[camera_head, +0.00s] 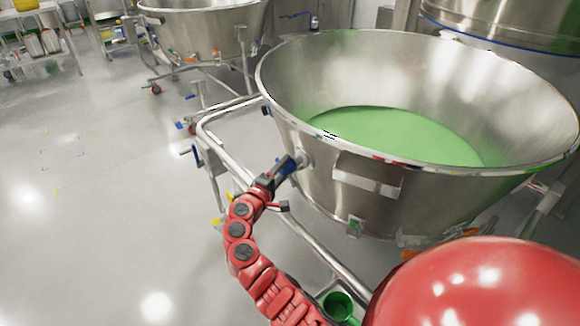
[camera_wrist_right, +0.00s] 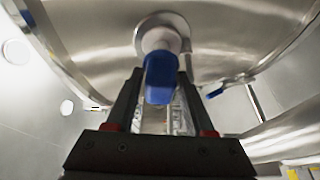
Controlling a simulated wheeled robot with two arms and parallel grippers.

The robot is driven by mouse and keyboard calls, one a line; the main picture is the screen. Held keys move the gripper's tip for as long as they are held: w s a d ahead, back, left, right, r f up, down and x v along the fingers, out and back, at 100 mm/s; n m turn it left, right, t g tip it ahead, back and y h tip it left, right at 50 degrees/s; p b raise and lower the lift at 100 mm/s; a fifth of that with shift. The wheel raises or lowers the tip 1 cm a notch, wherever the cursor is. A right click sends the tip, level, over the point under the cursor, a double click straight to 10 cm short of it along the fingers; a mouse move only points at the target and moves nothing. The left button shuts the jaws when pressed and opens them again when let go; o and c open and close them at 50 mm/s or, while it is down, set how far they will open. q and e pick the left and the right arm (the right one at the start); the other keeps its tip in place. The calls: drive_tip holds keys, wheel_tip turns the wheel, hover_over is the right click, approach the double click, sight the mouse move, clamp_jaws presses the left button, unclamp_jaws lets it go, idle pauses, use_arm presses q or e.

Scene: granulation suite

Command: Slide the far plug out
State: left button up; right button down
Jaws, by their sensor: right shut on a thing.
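The plug (camera_wrist_right: 160,78) has a blue grip and sits at a round steel collar (camera_wrist_right: 163,34) on the outer wall of the large conical steel bowl (camera_head: 400,195). In the head view the blue plug (camera_head: 287,166) shows at the bowl's left side, below the rim. My right gripper (camera_head: 274,178) is shut on the plug, with one dark finger on each side of it in the wrist view. Whether the plug has shifted in its collar cannot be told. My left gripper is not in view.
The bowl holds green material (camera_head: 400,133) and stands in a tubular steel frame (camera_head: 207,140) close to my right arm. A green cup-like item (camera_head: 338,305) is low near the frame. A second bowl (camera_head: 215,28) on wheels stands behind. The floor at left is clear.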

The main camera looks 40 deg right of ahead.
drive_tip(key=shift+c, duration=2.4)
unclamp_jaws()
drive_tip(key=shift+a, duration=0.15)
drive_tip(key=v, duration=1.7)
drive_tip(key=shift+a, duration=0.2)
drive_tip(key=shift+s, duration=0.1)
